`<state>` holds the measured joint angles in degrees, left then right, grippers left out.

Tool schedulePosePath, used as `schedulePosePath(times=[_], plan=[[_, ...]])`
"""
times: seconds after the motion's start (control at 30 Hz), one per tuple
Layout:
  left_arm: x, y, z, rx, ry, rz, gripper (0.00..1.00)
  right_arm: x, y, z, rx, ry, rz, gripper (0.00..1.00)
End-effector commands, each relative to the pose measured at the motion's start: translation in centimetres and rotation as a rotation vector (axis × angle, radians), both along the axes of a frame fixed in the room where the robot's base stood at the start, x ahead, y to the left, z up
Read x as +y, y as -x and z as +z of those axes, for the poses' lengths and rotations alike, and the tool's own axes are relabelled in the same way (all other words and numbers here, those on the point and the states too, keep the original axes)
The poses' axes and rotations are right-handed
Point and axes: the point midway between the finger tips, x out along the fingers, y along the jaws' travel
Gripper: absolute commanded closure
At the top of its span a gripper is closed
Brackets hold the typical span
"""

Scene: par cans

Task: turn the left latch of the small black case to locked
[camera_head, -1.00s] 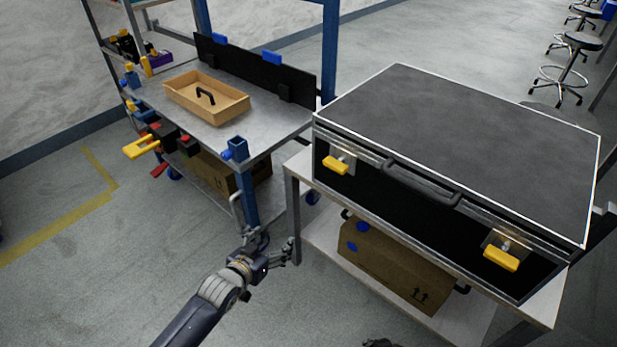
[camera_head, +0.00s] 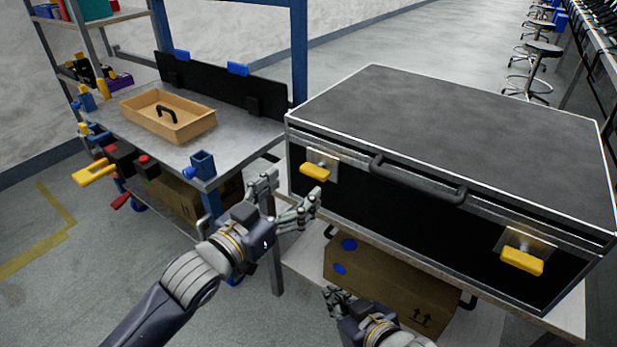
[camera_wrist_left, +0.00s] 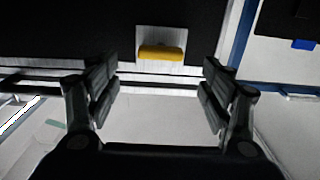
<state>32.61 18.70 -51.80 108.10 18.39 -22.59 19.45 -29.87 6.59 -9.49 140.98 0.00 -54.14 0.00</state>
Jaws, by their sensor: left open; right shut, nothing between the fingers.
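The black case (camera_head: 400,215) with a grey lid and silver edges stands closed on a table. Its left latch (camera_head: 315,171) has a yellow handle on a silver plate, lying roughly level. The right latch (camera_head: 522,261) has a similar yellow handle. My left gripper (camera_head: 289,197) is open and empty, just below and left of the left latch, apart from it. In the left wrist view the yellow handle (camera_wrist_left: 161,53) shows ahead, between and beyond the open fingers. My right gripper (camera_head: 335,299) is low, in front of the cardboard box, partly cut off by the bottom edge.
A cardboard box (camera_head: 385,284) sits on the shelf under the case. A workbench (camera_head: 125,123) at left holds a wooden tray (camera_head: 168,125) and a blue square holder (camera_head: 203,165) at its near corner. The case's carrying handle (camera_head: 420,181) sticks out between the latches.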

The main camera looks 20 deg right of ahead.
Motion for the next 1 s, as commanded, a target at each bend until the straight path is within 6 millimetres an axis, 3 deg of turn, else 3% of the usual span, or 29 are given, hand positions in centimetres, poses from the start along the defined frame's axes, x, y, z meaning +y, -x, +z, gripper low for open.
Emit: schedulePosePath(times=[0.2, 0.4, 0.6, 0.87, 1.0], plan=[[-2.9, -2.2, -0.1, -0.001, 0.000, -0.001, 0.27, 1.1, -2.4, 3.1, -0.193, -0.046, 0.015, 1.00], [-4.5, -3.6, -0.1, 0.001, -0.001, 0.000, 0.27, 1.8, -3.5, 5.5, -0.319, -0.076, 0.022, 1.00], [-5.2, -4.1, -0.1, 0.001, -0.001, 0.000, 0.27, 2.0, -3.9, 6.7, -0.372, -0.089, 0.025, 1.00], [-5.3, -4.1, 0.0, 0.001, -0.001, 0.000, 0.27, 2.0, -3.9, 6.8, -0.377, -0.090, 0.025, 1.00], [-5.2, -4.1, 0.0, 0.001, -0.001, 0.000, 0.56, 2.0, -3.9, 6.8, -0.377, -0.090, 0.025, 1.00]])
